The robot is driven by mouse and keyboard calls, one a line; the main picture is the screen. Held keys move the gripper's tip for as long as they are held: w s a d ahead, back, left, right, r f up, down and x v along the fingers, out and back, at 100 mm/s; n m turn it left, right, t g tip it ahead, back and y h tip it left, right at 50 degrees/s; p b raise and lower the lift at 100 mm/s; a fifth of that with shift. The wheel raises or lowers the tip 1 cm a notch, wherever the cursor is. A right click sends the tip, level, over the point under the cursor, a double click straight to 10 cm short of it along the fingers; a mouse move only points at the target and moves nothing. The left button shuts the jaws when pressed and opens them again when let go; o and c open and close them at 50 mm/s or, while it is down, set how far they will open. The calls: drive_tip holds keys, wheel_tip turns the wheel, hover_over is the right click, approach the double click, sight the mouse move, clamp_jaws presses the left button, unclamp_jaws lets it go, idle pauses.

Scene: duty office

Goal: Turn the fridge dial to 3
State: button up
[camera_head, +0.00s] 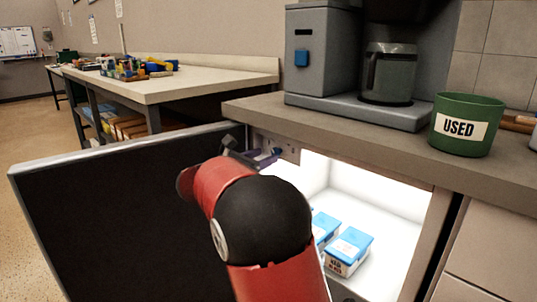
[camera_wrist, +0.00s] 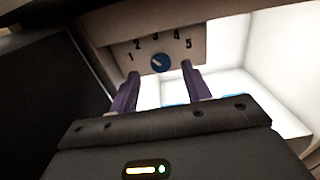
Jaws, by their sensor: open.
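The fridge dial (camera_wrist: 160,62) is a small round blue knob on a pale panel marked 1 to 5, under the top of the open fridge. Its white mark points up and left, roughly toward the 2. In the head view the dial (camera_head: 277,152) is small and partly hidden. My gripper (camera_wrist: 160,72) is open, with its two purple fingers reaching toward the panel. In the wrist view the fingertips appear on either side of and just below the dial; I cannot tell whether they touch it. My red and black arm hides much of the gripper in the head view.
The dark fridge door (camera_head: 120,220) stands wide open at the left. Blue and white cartons (camera_head: 348,252) stand inside the lit fridge. A coffee machine (camera_head: 318,75) and a green cup marked USED (camera_head: 468,148) stand on the counter above. A cluttered workbench (camera_head: 170,88) is behind.

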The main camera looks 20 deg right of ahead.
sight(274, 153)
drive_tip(key=x, duration=0.4)
drive_tip(key=c, duration=1)
drive_tip(key=shift+f+m+b, duration=0.1)
drive_tip(key=shift+m+b, duration=0.2)
drive_tip(key=shift+b, duration=0.05)
drive_tip(key=shift+s+m+b, duration=0.1)
drive_tip(key=shift+m+b, duration=3.15)
drive_tip(key=shift+m, duration=0.25)
